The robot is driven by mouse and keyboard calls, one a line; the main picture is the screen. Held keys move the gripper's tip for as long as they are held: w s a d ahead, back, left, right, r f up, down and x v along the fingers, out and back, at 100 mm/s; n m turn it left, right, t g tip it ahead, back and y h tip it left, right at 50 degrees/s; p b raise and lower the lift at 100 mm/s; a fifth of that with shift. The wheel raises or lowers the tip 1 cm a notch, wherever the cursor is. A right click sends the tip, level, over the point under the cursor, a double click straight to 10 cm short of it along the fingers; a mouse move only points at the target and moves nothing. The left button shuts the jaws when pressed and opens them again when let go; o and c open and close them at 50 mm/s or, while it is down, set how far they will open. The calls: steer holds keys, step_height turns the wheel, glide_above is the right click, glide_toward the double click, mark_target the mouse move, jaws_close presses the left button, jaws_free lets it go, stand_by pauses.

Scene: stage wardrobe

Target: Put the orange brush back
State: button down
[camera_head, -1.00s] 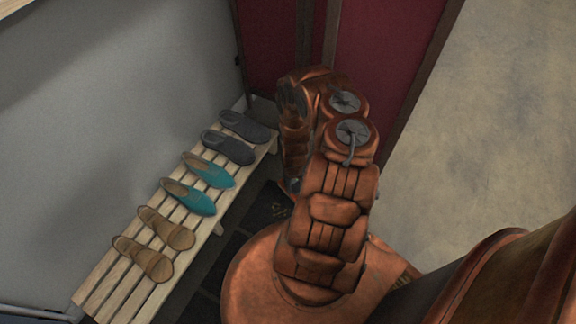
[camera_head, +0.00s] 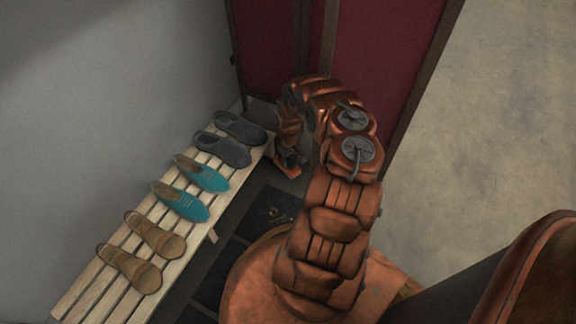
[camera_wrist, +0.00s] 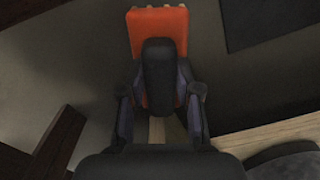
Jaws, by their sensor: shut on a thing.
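The orange brush (camera_wrist: 145,27) is in my gripper (camera_wrist: 160,95) in the wrist view. It has an orange block body, pale bristles along its far edge and a dark grip part (camera_wrist: 158,65) between the two fingers. My gripper is shut on it. In the head view a small orange patch of the brush (camera_head: 291,171) shows just past the right edge of the bench, near its far end. My arm hides most of the gripper there. The brush appears held over the dark floor; I cannot tell its exact height.
A slatted wooden bench (camera_head: 82,304) along the grey wall holds tan shoes (camera_head: 155,236), teal shoes (camera_head: 180,202) and dark grey shoes (camera_head: 238,128). Dark mats (camera_head: 268,208) lie beside the bench. A red folding screen (camera_head: 385,50) stands behind my arm. Bare floor (camera_head: 500,130) lies to the right.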

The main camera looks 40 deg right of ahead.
steer(key=shift+w+d, duration=0.25)
steer(key=shift+f+b, duration=1.2)
steer(key=shift+f, duration=0.5)
steer(key=shift+f, duration=0.15)
steer(key=c, duration=0.8)
jaws_free()
